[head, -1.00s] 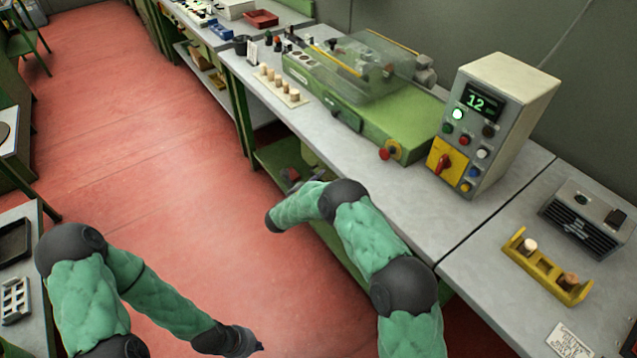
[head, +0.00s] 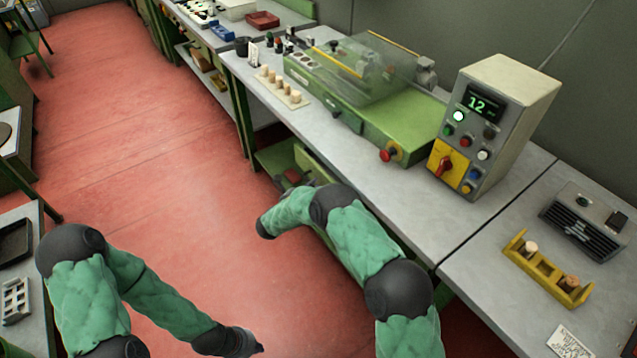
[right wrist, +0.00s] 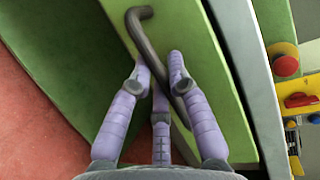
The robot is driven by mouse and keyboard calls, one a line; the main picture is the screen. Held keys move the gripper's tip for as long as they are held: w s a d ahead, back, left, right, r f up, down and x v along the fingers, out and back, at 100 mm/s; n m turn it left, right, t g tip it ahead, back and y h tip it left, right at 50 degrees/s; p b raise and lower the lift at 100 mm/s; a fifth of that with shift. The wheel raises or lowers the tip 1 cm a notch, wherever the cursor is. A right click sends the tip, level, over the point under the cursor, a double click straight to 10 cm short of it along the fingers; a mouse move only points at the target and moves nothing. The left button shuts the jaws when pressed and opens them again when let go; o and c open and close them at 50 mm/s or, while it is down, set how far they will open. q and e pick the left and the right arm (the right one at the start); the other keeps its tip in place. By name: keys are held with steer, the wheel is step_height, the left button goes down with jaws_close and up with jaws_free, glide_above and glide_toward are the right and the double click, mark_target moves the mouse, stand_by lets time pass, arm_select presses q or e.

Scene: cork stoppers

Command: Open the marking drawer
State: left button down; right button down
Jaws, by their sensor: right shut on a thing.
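The marking drawer's green front (right wrist: 200,75) fills the middle of the right wrist view, with a dark bent bar handle (right wrist: 146,38) on it. My right gripper (right wrist: 161,62) has its purple fingers around the handle and is shut on it.
The grey bench (head: 400,210) carries a green machine (head: 400,125) and a control box (head: 495,125) reading 12. A yellow holder (head: 545,268) with corks stands at the right. The red floor (head: 160,170) at left is open.

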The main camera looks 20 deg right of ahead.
steer(key=s+a, duration=0.3)
steer(key=a, duration=0.6)
steer(key=s+a, duration=0.3)
steer(key=a, duration=0.6)
steer(key=shift+s+a+b, duration=0.3)
steer(key=shift+s+b, duration=0.1)
steer(key=c, duration=1.1)
jaws_free()
steer(key=shift+c, duration=0.2)
steer(key=v, duration=0.7)
steer(key=shift+s+a, duration=0.15)
steer(key=shift+a, duration=0.05)
steer(key=shift+a, duration=0.1)
